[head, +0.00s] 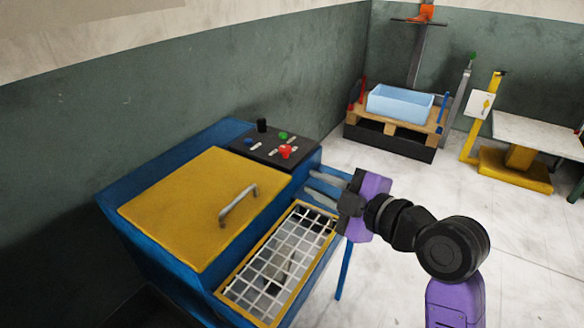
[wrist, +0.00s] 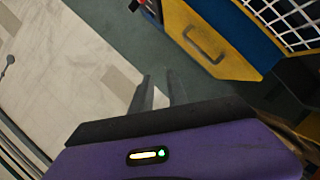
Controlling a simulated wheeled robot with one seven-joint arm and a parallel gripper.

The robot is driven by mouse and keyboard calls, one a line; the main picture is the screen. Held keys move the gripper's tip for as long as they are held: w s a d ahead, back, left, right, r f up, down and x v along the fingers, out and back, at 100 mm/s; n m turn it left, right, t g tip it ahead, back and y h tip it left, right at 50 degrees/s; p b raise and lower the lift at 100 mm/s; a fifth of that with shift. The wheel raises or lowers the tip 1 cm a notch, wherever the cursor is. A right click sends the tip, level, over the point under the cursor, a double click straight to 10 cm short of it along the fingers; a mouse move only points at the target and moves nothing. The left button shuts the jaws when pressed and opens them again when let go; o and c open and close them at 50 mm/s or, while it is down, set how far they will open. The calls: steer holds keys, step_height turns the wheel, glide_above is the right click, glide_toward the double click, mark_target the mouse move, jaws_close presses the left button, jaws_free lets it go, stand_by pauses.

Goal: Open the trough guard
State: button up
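The trough guard (head: 283,252), a white grid in a yellow frame, lies over the trough at the front of the blue press and looks closed. Part of a white grid (wrist: 287,14) shows at the top right of the wrist view. My gripper (head: 318,187) is at the guard's far right end, apart from it, its grey fingers pointing left. In the wrist view its fingers (wrist: 160,88) are spread, with nothing between them. No handle on the guard can be made out in the head view.
A yellow lid (head: 180,200) with a grey handle (head: 238,205) covers the press beside the guard. A control panel (head: 268,146) with coloured buttons stands behind. A blue bin (head: 400,103) rests on a pallet at the back. The floor (head: 420,185) to the right is clear.

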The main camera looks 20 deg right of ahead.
steer(key=p+x, duration=0.1)
steer(key=x, duration=0.8)
steer(key=shift+w, duration=0.2)
steer(key=shift+a+f, duration=0.1)
jaws_close()
stand_by(0.9)
jaws_free()
steer(key=shift+s, duration=0.1)
